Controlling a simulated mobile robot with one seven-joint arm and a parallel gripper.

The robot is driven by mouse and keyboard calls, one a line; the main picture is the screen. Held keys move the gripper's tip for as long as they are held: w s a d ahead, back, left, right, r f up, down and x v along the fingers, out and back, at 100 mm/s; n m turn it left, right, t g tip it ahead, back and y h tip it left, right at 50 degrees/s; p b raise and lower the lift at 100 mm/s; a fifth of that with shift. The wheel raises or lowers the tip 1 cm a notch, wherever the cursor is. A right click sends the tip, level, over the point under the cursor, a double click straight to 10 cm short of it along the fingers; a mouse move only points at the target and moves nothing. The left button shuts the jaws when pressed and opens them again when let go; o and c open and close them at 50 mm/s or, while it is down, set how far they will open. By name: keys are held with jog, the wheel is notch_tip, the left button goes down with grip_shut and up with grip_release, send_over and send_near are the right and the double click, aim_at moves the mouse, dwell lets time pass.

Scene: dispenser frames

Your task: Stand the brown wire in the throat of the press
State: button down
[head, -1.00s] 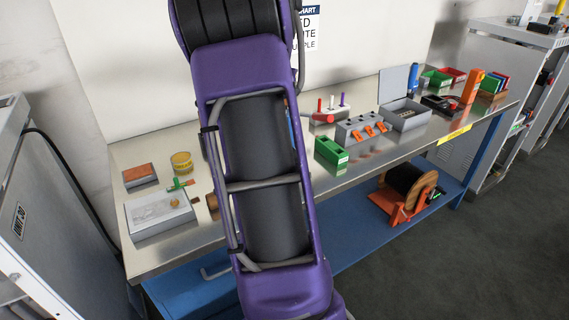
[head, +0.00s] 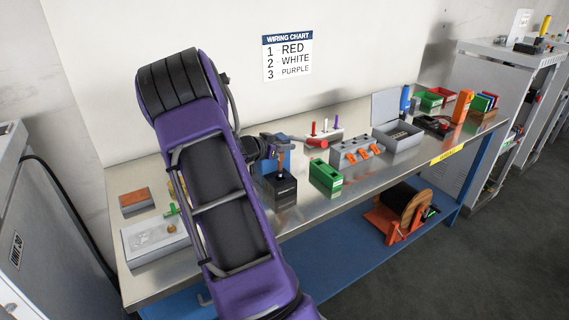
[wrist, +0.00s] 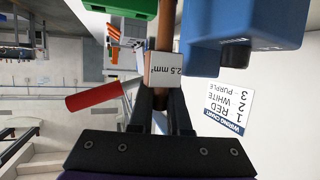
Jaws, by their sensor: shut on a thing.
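The brown wire (wrist: 165,30) carries a white "2.5 mm²" tag (wrist: 166,69) in the wrist view. My gripper (wrist: 158,106) is shut on the wire at the tag. In the head view, my gripper (head: 270,146) is at the press, with the brown wire (head: 281,166) roughly upright below it. The press has a blue body (head: 270,160) and a dark base (head: 282,190). The blue body (wrist: 245,35) is close beside the wire in the wrist view. I cannot tell whether the wire's lower end is inside the throat or touches the base.
A green bin (head: 326,178) stands right of the press. A grey block with orange levers (head: 352,154) is farther right. A grey box (head: 145,240) is at left.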

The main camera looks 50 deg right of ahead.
jog(key=shift+f, duration=2.2)
jog(key=shift+f+b, duration=0.2)
jog(key=shift+b, duration=0.1)
jog(key=c, duration=1.2)
grip_release()
jog(key=shift+o, duration=0.2)
jog(key=shift+r, duration=0.2)
jog(key=w+v, duration=0.1)
jog(key=v, duration=1.1)
jog(key=shift+s+p, duration=0.4)
jog(key=shift+s, duration=0.05)
